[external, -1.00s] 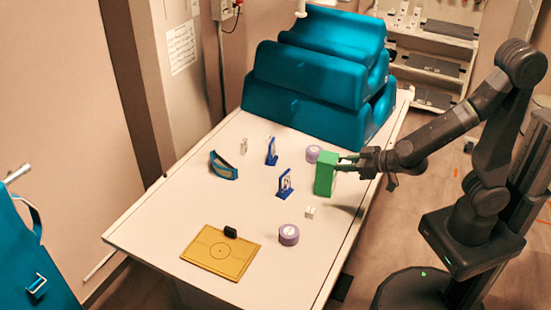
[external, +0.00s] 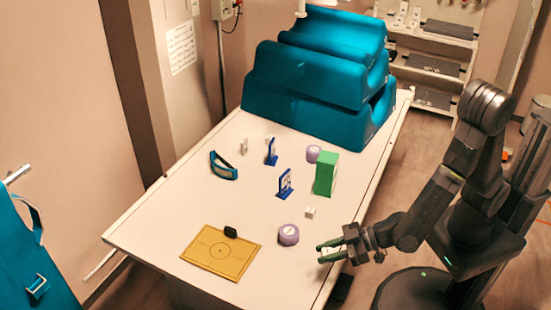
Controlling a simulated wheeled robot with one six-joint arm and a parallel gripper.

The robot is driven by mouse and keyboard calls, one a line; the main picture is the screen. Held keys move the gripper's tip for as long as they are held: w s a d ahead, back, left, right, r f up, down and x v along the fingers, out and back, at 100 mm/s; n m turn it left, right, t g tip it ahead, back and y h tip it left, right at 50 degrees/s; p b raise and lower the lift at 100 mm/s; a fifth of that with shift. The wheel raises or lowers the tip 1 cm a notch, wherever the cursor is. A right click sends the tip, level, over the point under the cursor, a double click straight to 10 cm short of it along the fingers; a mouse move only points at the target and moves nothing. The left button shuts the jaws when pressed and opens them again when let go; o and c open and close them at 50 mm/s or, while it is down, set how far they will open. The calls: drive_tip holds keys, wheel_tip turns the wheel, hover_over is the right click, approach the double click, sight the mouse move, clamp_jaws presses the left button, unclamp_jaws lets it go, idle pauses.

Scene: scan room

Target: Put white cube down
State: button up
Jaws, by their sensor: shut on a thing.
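My gripper (external: 326,251) is at the right edge of the table, low at the near end. Another small white block (external: 310,212) sits on the table just beyond my gripper.
The white table (external: 165,215) holds a purple roll (external: 288,234), a second purple roll (external: 313,154), a green box (external: 326,174), blue stands (external: 285,184), blue goggles (external: 223,167) and a yellow board (external: 221,251) with a dark block (external: 231,232). Teal cushions (external: 315,85) fill the far end.

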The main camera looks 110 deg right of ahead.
drive_tip(key=s+f+n+y, duration=0.2)
drive_tip(key=s+f+y, duration=0.1)
drive_tip(key=s+f, duration=0.1)
drive_tip(key=shift+n, duration=0.4)
drive_tip(key=shift+s+a+f+y, duration=0.1)
drive_tip(key=shift+s+a+y, duration=0.15)
drive_tip(key=shift+y, duration=0.15)
drive_tip(key=s+d+r+m+h, duration=0.2)
drive_tip(key=d+r+h, duration=0.15)
drive_tip(key=d, duration=0.35)
drive_tip(key=s+d+r+m+h, duration=0.1)
drive_tip(key=d+r+m+h, duration=0.1)
drive_tip(key=d+r, duration=0.35)
wheel_tip(320, 180, up, 6)
drive_tip(key=m+g+h, duration=0.4)
drive_tip(key=m, duration=0.1)
hover_over(341, 208)
drive_tip(key=shift+f, duration=0.15)
wheel_tip(341, 208, down, 18)
drive_tip(key=b, duration=0.9)
